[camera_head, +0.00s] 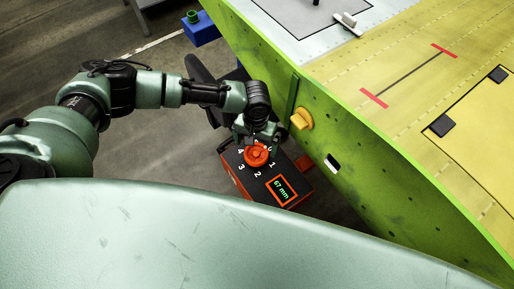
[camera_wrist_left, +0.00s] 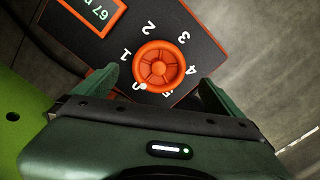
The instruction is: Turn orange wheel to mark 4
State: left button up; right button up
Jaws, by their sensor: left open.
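The orange wheel (camera_head: 257,154) sits on the dark top of a control box (camera_head: 238,177) with white numbers around it. In the left wrist view the wheel (camera_wrist_left: 160,66) is round with spokes; 1, 2, 3 and 4 are readable around it. White marks at its near rim are partly covered, so I cannot tell its setting. A display (camera_head: 281,189) reads 67 mm. My left gripper (camera_head: 258,136) is over the wheel, open. In the wrist view its fingers (camera_wrist_left: 158,84) stand on either side of the wheel, apart from its rim. My right gripper is not in view.
A green wing jig panel (camera_head: 350,165) with a yellow knob (camera_head: 301,118) stands close to the right of the box. A blue block (camera_head: 201,29) is at the upper left. Grey floor (camera_head: 150,155) lies open left of the box.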

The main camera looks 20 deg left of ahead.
aim_at(256, 153)
pick_arm(q)
jog(key=shift+d+f, duration=0.1)
jog(key=shift+f, duration=2.7)
jog(key=c, duration=1.4)
